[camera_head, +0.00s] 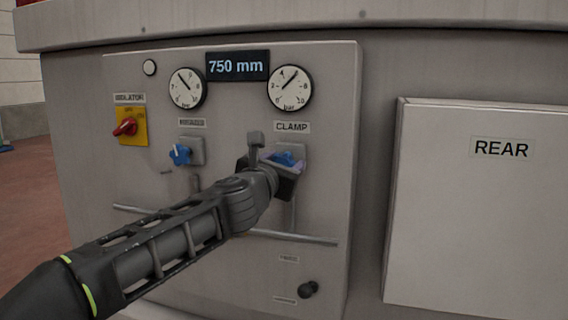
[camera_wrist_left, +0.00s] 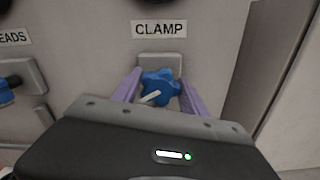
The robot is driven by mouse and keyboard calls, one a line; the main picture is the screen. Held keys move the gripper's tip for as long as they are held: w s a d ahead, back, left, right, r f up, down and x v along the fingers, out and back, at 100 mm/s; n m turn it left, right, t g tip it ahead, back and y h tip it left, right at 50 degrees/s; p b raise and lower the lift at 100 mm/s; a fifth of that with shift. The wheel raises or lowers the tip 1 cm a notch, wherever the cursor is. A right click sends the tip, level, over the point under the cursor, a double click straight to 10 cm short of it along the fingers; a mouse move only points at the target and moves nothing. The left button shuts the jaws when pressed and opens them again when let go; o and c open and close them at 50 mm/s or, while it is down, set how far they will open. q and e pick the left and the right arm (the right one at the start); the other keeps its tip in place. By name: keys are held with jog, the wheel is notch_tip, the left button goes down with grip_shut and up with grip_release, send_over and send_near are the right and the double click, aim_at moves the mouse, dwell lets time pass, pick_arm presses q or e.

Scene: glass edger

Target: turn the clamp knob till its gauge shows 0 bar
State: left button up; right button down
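The blue clamp knob (camera_head: 283,159) sits on a grey square mount under the CLAMP label (camera_head: 291,127). In the left wrist view the knob (camera_wrist_left: 160,88) has a white pointer toward the lower left. The clamp gauge (camera_head: 290,88) above it has its needle toward the upper right, between about 6 and 7 bar. My left gripper (camera_head: 284,163) is at the knob, with one pale purple finger on each side of it. The fingertips (camera_wrist_left: 160,84) lie very close to the knob's sides; I cannot tell whether they touch. My right gripper is not in view.
Left of the clamp are a second blue knob (camera_head: 180,154) and its gauge (camera_head: 187,88). A red switch on a yellow plate (camera_head: 133,126) is further left. A rail (camera_head: 290,237) crosses below; a black knob (camera_head: 308,289) sits lower. The REAR panel (camera_head: 478,205) protrudes at right.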

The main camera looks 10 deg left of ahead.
pick_arm(q)
jog(key=o, duration=0.4)
jog(key=s, duration=0.7)
jog(key=shift+s+a+b, duration=0.25)
jog(key=shift+s+b, duration=0.05)
jog(key=shift+s, duration=0.1)
jog(key=shift+f, duration=0.1)
